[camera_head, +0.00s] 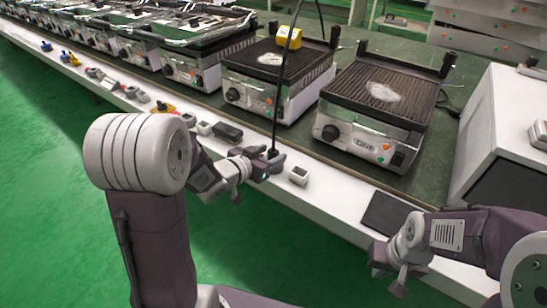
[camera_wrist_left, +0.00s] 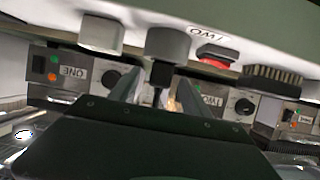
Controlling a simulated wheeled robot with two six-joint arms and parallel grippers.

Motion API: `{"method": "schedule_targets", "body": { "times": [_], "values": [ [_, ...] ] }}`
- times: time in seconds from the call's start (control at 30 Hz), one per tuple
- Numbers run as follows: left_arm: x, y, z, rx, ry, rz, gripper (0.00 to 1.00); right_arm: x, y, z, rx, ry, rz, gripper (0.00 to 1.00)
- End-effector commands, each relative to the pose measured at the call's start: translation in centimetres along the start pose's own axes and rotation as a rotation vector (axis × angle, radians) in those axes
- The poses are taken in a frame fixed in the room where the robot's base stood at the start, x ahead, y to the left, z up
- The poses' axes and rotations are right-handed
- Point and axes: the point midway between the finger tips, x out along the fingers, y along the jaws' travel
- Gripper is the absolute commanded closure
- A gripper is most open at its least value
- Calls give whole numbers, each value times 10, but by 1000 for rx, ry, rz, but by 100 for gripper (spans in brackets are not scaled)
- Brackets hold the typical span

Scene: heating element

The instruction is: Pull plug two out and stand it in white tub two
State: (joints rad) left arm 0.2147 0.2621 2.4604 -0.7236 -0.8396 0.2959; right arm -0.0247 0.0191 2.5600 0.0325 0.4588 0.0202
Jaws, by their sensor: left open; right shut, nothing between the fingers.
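A black plug (camera_wrist_left: 160,76) stands at a round grey socket (camera_wrist_left: 168,44) on the white ledge; its cord (camera_head: 276,110) rises in the head view. My left gripper (camera_head: 264,172) is open at the plug, its fingers on either side of it in the left wrist view; contact cannot be told. A white tub (camera_head: 298,175) stands just right of the socket in the head view, and left of it in the inverted wrist view (camera_wrist_left: 101,34). No number is readable on it. My right gripper (camera_head: 401,287) is shut and empty, low at the right.
Grills marked ONE (camera_head: 370,145) and TWO (camera_wrist_left: 208,97) stand behind the ledge. A red-topped part (camera_wrist_left: 216,57) sits near a TWO label. A dark block (camera_head: 228,131) and another white tub (camera_head: 204,128) lie left. A dark slab (camera_head: 385,213) lies right.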

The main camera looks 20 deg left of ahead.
Motion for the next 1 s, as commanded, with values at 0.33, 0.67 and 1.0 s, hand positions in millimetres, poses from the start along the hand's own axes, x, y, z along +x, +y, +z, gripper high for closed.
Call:
{"method": "schedule_targets", "body": {
  "times": [0.33,0.67,1.0],
  "values": [
    [50,0,-1,0,0,1,45,28,0,3,0,0,0,100],
    [49,0,-3,0,0,0,84,26,0,3,0,0,0,100],
    [48,0,-4,0,1,0,100,25,0,2,0,0,0,100]
  ]
}}
